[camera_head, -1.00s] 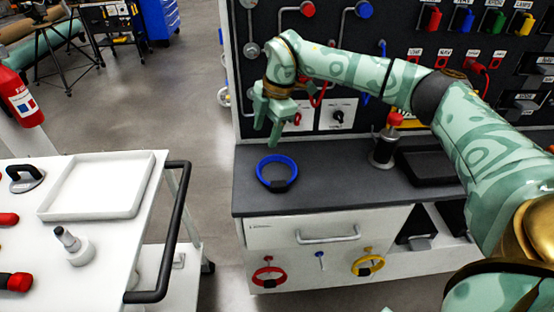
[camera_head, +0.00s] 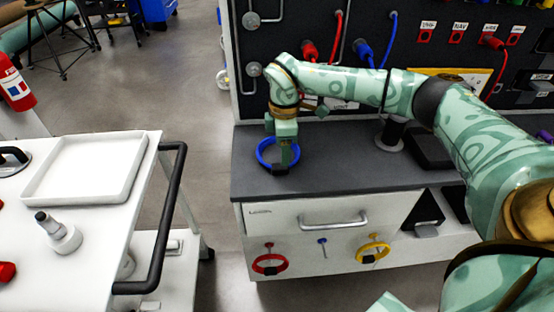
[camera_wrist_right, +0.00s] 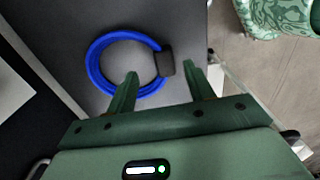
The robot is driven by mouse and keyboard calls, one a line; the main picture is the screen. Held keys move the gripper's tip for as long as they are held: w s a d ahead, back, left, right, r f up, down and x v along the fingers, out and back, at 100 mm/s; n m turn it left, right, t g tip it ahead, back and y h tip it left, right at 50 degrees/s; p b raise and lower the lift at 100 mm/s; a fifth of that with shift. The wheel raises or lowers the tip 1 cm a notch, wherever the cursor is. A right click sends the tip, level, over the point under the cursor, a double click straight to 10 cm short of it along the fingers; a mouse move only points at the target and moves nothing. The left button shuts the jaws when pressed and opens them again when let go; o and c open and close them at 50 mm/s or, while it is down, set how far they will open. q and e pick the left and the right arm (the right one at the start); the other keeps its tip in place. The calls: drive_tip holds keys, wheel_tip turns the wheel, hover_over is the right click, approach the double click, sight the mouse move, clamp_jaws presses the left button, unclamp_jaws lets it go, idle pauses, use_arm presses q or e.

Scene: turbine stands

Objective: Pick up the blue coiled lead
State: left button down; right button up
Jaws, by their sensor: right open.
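The blue coiled lead (camera_head: 262,152) lies on the dark grey top of the bench (camera_head: 330,168), near its left end. It is a ring with a black block at one side. In the right wrist view the blue coiled lead (camera_wrist_right: 91,62) lies just beyond my fingertips, with its black block between the lines of the two fingers. My right gripper (camera_head: 284,155) is over the ring's right side, pointing down. In the right wrist view my right gripper (camera_wrist_right: 165,75) is open and empty. I cannot tell whether the fingers touch the lead. My left gripper is not in view.
A red ring (camera_head: 268,268) and a yellow ring (camera_head: 374,250) hang on the bench front. A white cart (camera_head: 60,240) with a white tray (camera_head: 28,197) stands left.

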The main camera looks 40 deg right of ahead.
drive_tip(key=f+b, duration=0.2)
drive_tip(key=f, duration=0.1)
drive_tip(key=f+b, duration=0.1)
drive_tip(key=f, duration=0.1)
drive_tip(key=shift+s+a+f, duration=0.15)
drive_tip(key=shift+a+f, duration=0.1)
drive_tip(key=shift+a, duration=0.15)
drive_tip(key=shift+r, duration=0.15)
drive_tip(key=shift+c, duration=1)
clamp_jaws()
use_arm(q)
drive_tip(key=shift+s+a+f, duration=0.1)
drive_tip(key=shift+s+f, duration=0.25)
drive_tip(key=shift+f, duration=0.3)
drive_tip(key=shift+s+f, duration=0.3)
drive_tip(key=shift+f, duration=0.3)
